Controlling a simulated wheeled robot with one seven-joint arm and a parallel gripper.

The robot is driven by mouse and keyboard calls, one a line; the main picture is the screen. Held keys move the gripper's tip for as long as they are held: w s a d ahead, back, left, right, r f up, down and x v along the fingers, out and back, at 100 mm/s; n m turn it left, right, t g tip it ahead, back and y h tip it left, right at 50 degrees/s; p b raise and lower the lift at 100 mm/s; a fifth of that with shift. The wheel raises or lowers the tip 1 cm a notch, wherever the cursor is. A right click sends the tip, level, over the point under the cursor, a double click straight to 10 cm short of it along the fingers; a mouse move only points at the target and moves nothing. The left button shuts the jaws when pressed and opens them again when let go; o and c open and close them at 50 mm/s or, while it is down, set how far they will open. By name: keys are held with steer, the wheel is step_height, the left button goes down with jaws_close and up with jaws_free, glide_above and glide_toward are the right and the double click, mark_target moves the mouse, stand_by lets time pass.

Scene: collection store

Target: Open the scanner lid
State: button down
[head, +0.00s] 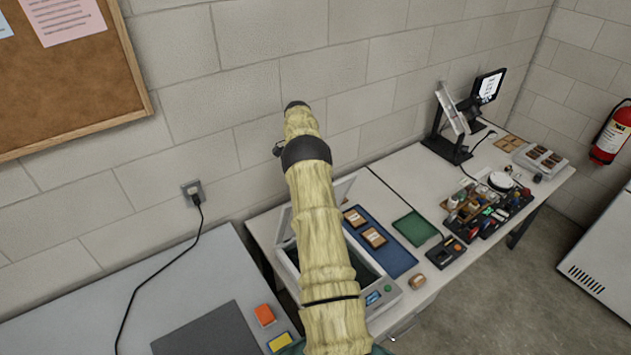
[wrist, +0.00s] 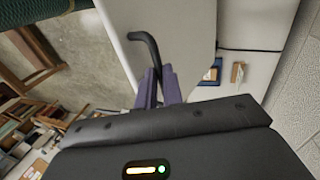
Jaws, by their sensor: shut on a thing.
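The scanner (head: 384,306) stands on the light table, its middle covered by my arm. Its dark bed shows beside the arm, and the pale scanner lid (head: 343,189) shows in part behind the arm, tilted up from the bed. How far it is raised is hard to tell. In the wrist view the lid appears as a pale panel (wrist: 188,42) with a black bent handle (wrist: 149,46). My gripper (wrist: 160,84), with purple fingers, is shut on the lower end of this handle. My arm hides the gripper in the head view.
A monitor stand (head: 447,148) is farther back. A block wall runs close behind; a corkboard (head: 70,85) hangs left.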

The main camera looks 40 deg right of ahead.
steer(key=shift+w+a+f, duration=0.15)
steer(key=shift+w+f, duration=0.2)
steer(key=shift+f, duration=0.2)
steer(key=shift+w+a, duration=0.1)
steer(key=c, duration=1.9)
jaws_free()
steer(key=shift+c, duration=0.2)
steer(key=o, duration=0.4)
steer(key=shift+f, duration=0.1)
steer(key=shift+w+d, duration=0.2)
step_height(320, 180, up, 10)
steer(key=shift+s+d+r+b, duration=0.1)
steer(key=shift+s+r+b, duration=0.05)
steer(key=shift+b, duration=0.9)
